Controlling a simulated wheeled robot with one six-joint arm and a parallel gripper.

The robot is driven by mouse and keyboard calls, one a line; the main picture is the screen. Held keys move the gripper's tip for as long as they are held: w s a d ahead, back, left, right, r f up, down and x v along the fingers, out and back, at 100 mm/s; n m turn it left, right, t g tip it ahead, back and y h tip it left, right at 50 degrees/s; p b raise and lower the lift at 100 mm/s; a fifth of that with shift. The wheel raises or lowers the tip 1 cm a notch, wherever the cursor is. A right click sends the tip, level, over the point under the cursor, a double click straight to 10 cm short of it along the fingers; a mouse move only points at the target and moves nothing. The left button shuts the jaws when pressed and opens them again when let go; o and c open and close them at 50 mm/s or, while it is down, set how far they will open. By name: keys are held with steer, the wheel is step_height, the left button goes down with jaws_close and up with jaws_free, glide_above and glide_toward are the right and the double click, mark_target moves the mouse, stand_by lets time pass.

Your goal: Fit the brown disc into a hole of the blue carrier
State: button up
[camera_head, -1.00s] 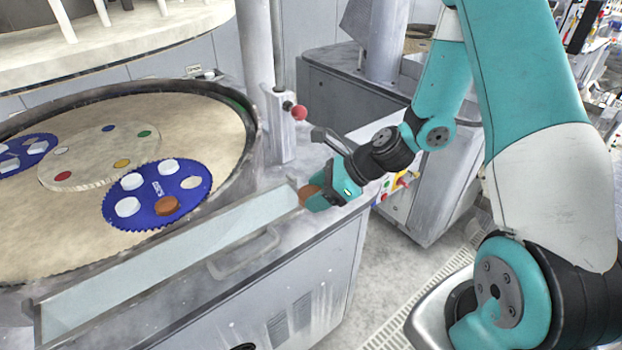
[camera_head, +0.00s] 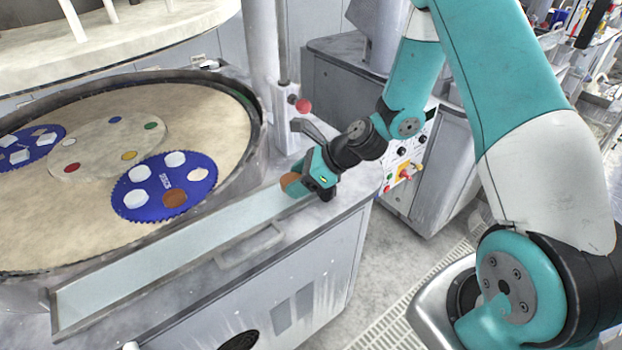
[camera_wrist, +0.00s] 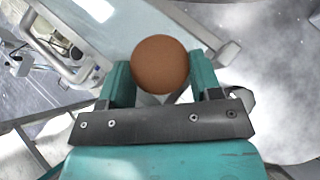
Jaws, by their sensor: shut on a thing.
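The brown disc (camera_head: 289,181) is held between the two fingers of my gripper (camera_head: 293,183). In the wrist view the disc (camera_wrist: 160,64) shows its round flat face between the teal fingertips (camera_wrist: 160,72). My gripper is above the right end of the pale trough, to the right of the platen and apart from the carrier. The nearer blue carrier (camera_head: 157,187) is toothed and lies on the beige platen. It holds white discs and another brown disc (camera_head: 175,198). One hole at its right (camera_head: 198,174) shows beige and looks empty.
The platen's raised dark rim (camera_head: 262,118) and the long trough (camera_head: 170,250) lie between my gripper and the carrier. A post with a red knob (camera_head: 303,105) stands just behind my gripper. Another blue carrier (camera_head: 48,135) with white discs is at far left.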

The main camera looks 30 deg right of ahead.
steer(key=w+a, duration=0.5)
steer(key=w, duration=0.2)
steer(key=w+a+b, duration=0.1)
steer(key=w+a, duration=0.5)
steer(key=w, duration=0.1)
steer(key=w+a+b, duration=0.1)
steer(key=w+a, duration=0.5)
steer(key=w, duration=0.1)
steer(key=shift+w+a+f, duration=0.1)
steer(key=shift+w, duration=0.05)
steer(key=f+b, duration=0.1)
steer(key=w+a+f+b, duration=0.1)
steer(key=w+f+b, duration=0.1)
steer(key=b, duration=0.1)
steer(key=shift+w+a+f, duration=0.1)
steer(key=shift+a+f, duration=0.25)
steer(key=shift+f, duration=0.05)
steer(key=shift+f+b, duration=0.8)
steer(key=shift+f, duration=0.5)
steer(key=shift+f, duration=0.2)
